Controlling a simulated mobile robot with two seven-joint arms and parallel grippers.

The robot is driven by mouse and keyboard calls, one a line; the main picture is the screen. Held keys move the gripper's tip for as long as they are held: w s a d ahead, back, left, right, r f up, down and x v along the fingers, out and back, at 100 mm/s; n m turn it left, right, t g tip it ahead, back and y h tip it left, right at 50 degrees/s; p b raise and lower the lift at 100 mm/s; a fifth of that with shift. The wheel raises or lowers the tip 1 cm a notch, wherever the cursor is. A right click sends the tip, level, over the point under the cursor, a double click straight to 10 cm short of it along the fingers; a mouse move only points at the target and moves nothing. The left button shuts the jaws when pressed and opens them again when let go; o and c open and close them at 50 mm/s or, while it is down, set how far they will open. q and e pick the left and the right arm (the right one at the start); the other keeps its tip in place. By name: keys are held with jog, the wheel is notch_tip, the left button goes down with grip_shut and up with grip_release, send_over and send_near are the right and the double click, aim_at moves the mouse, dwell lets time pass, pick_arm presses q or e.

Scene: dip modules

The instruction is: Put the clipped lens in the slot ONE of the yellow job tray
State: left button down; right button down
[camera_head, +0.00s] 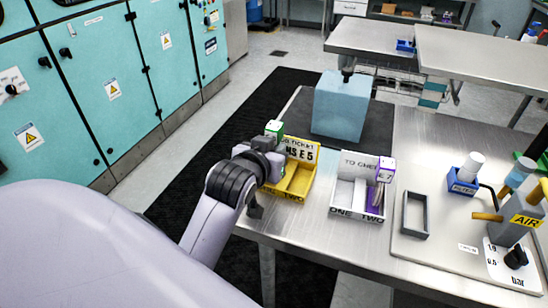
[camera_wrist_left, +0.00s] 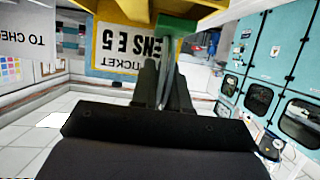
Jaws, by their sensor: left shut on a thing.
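The yellow job tray (camera_head: 297,193) lies on the steel table, with slots marked ONE and TWO on its front edge. A ticket with LENS E 5 (camera_head: 300,150) stands at its back. My left gripper (camera_head: 272,158) is at the tray's left side, over the slot ONE side. It is shut on the clipped lens, whose green clip (camera_head: 274,128) shows above the gripper. In the left wrist view the green clip (camera_wrist_left: 178,26) and a thin clear lens (camera_wrist_left: 168,75) show between the fingers. I cannot tell how high the lens is above the slot. My right gripper is not in view.
A white TO CHECK tray (camera_head: 345,205) stands to the right, with a purple-clipped E 7 lens (camera_head: 385,172) in its slot TWO. A pale blue block (camera_head: 341,105) stands behind. A grey frame (camera_head: 415,214) and an AIR device (camera_head: 522,225) are farther right.

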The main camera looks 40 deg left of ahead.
pick_arm(q)
jog(key=shift+f, duration=1.2)
jog(key=shift+f, duration=0.2)
jog(key=c, duration=1.1)
grip_release()
